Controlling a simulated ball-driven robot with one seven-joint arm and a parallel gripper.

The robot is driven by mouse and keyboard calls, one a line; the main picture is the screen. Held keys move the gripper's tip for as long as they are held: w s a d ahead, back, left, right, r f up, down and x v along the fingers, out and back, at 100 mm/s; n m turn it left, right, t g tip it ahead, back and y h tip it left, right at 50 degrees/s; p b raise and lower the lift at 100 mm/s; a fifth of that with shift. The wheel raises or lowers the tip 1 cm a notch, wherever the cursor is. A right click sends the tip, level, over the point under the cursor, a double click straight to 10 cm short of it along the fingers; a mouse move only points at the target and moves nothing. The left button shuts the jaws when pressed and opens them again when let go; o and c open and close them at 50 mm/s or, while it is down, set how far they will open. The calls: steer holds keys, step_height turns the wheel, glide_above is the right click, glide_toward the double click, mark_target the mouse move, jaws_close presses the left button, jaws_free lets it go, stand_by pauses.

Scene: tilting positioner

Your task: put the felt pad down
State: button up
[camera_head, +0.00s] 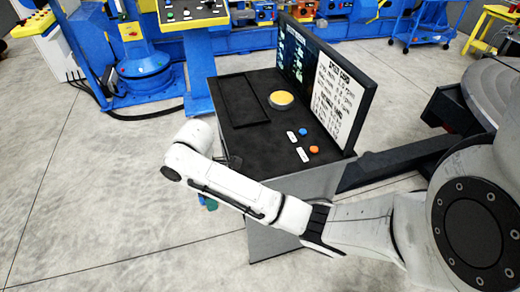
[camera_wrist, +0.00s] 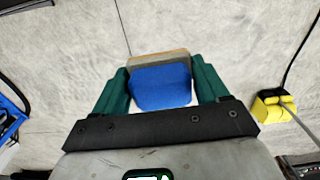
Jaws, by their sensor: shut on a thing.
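The felt pad (camera_wrist: 160,90), a blue block with a tan layer along its far edge, sits between the green fingers of my gripper (camera_wrist: 161,78) in the wrist view. My gripper is shut on it, one finger on each side. Bare grey floor shows beyond the pad, so it is held in the air. In the head view my white forearm covers most of my gripper, and only a small green and blue bit (camera_head: 209,203) shows below the arm. The pad cannot be made out clearly there.
A console (camera_head: 243,136) with a black top stands beside my arm. It carries a flat dark tray (camera_head: 243,101), a yellow button (camera_head: 282,98), small buttons and a screen (camera_head: 322,82). A yellow-and-black object (camera_wrist: 273,106) with a cable lies on the floor. Open floor (camera_head: 100,190) lies left.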

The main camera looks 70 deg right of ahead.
steer(key=s+d+r+n+p, duration=0.1)
steer(key=s+d+r+n, duration=0.45)
steer(key=s+d, duration=0.35)
steer(key=s+d+r+n+p, duration=0.2)
steer(key=s+d+r+n, duration=0.2)
steer(key=s+d+n, duration=0.55)
steer(key=m+b, duration=0.2)
steer(key=b, duration=0.5)
glide_above(262, 152)
steer(key=f, duration=0.9)
steer(key=shift+s+a, duration=0.2)
steer(key=shift+s, duration=0.15)
steer(key=shift+w+d+f, duration=0.25)
steer(key=shift+w+f, duration=0.2)
steer(key=shift+f, duration=0.3)
steer(key=shift+f+p, duration=0.35)
steer(key=shift+f, duration=1.2)
steer(key=o, duration=1)
steer(key=shift+f, duration=0.1)
